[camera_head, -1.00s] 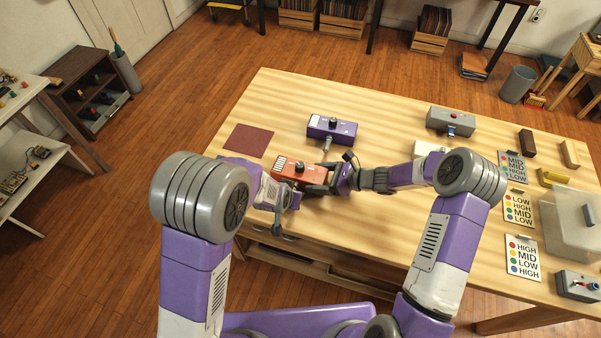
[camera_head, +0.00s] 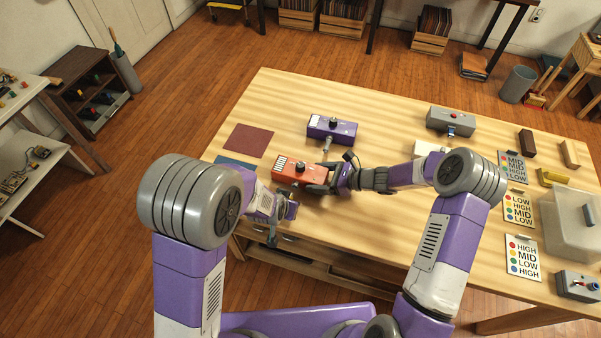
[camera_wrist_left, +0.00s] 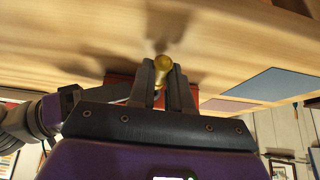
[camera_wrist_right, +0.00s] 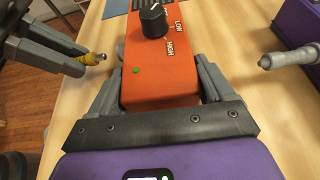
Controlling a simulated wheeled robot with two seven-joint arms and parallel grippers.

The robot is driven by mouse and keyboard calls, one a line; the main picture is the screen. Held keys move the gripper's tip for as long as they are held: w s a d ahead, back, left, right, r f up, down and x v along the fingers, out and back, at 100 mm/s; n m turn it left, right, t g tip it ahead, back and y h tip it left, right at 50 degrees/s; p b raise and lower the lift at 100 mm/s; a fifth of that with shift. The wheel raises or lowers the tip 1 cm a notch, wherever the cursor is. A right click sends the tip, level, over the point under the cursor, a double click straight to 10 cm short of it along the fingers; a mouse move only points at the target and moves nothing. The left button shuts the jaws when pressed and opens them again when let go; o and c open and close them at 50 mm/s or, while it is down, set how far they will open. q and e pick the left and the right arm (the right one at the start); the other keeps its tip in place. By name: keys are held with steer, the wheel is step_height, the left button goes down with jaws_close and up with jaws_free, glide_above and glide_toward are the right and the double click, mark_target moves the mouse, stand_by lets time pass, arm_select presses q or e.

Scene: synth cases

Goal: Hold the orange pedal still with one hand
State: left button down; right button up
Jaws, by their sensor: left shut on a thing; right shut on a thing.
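The orange pedal (camera_head: 296,169) sits on the table, with a black knob, LOW and HIGH marks and a green light on its top in the right wrist view (camera_wrist_right: 145,60). My right gripper (camera_head: 319,184) is shut on its near end, one finger on each side. In the left wrist view the pedal is mostly hidden behind the fingers.
A purple pedal (camera_head: 332,131) with a grey plug in front of it stands behind. A dark red mat (camera_head: 248,140) and a blue mat lie to the left. A grey box (camera_head: 451,121), label cards (camera_head: 518,209) and a clear bin (camera_head: 570,230) are on the right. The front middle of the table is clear.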

arm_select(q)
steer(key=shift+s+a, duration=0.1)
steer(key=shift+s, duration=0.15)
steer(key=w+a+m+y, duration=0.1)
steer(key=w+a, duration=0.1)
steer(key=w+a+m+y, duration=0.1)
steer(key=w+a, duration=0.2)
steer(key=w+a+m+y, duration=0.1)
steer(key=w+a, duration=0.1)
steer(key=w, duration=0.1)
steer(key=shift+a+r+m+g, duration=0.2)
steer(key=shift+r+m+g, duration=0.15)
steer(key=shift+m+g, duration=0.05)
steer(key=w+a+r+y, duration=0.5)
steer(key=w+a+y, duration=0.1)
steer(key=a, duration=0.4)
steer(key=shift+w+d+f, duration=0.1)
steer(key=shift+f, duration=2.7)
steer(key=c, duration=1)
jaws_free()
